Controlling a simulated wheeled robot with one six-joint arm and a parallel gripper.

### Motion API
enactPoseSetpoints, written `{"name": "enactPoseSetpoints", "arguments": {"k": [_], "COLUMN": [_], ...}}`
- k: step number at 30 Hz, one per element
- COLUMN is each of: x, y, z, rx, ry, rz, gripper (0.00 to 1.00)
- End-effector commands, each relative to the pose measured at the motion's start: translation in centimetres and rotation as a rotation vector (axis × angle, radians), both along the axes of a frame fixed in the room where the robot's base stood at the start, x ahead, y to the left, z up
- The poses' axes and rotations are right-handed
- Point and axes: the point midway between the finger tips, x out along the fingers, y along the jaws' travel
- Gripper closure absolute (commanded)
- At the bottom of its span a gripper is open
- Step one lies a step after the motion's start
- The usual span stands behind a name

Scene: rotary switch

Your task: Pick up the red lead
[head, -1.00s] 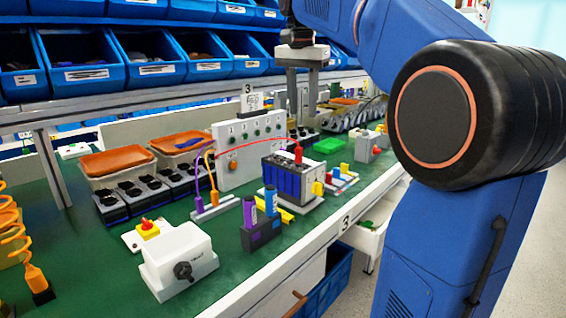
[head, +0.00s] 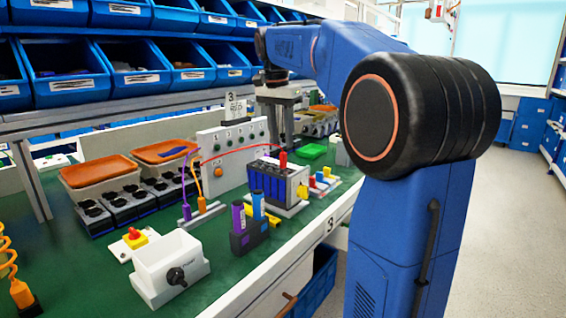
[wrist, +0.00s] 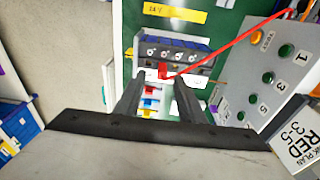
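The red lead's plug (head: 283,159) stands upright on top of a battery pack (head: 262,185) in the head view. Its thin red wire arcs left to the white switch panel (head: 214,165). In the wrist view the red plug (wrist: 163,71) sits just beyond the fingertips, between the two fingers in the picture, and the red wire (wrist: 225,52) runs off to the upper right. My gripper (wrist: 158,92) is open and empty, with no contact visible. In the head view my gripper (head: 284,125) hangs pointing down near the pack; the exact height gap is hard to tell.
Purple and orange leads (head: 201,183) stand left of the pack. A holder with purple and blue cylinders (head: 248,232), a white box with a black knob (head: 170,265) and a red button on yellow (head: 135,236) are in front. Blue bins line the back.

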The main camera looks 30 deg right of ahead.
Motion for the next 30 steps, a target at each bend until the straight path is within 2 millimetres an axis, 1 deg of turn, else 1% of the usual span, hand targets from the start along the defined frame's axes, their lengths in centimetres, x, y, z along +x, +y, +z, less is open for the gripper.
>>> {"name": "enactPoseSetpoints", "arguments": {"k": [1, 3, 8, 10, 15, 19, 23, 29, 30], "x": [0.0, 0.0, 0.1, 0.3, 0.9, 0.9, 1.0, 1.0, 1.0], "y": [-0.1, -0.1, -0.2, -0.4, -1.0, -1.1, -1.2, -1.2, -1.2], "z": [-0.6, -1.3, -2.0, -2.6, -4.8, -6.3, -6.9, -6.9, -6.9], "rx": [0.001, 0.0, 0.0, 0.0, 0.001, 0.001, 0.0, 0.0, 0.0], "ry": [0.001, 0.0, 0.0, 0.0, 0.003, 0.001, -0.001, -0.001, -0.001], "rz": [0.0, 0.0, 0.0, 0.0, 0.0, 0.0, 0.0, 0.0, 0.0], "gripper": [0.64, 0.64, 0.64, 0.64, 0.64, 0.64, 0.64, 0.64, 0.69]}}
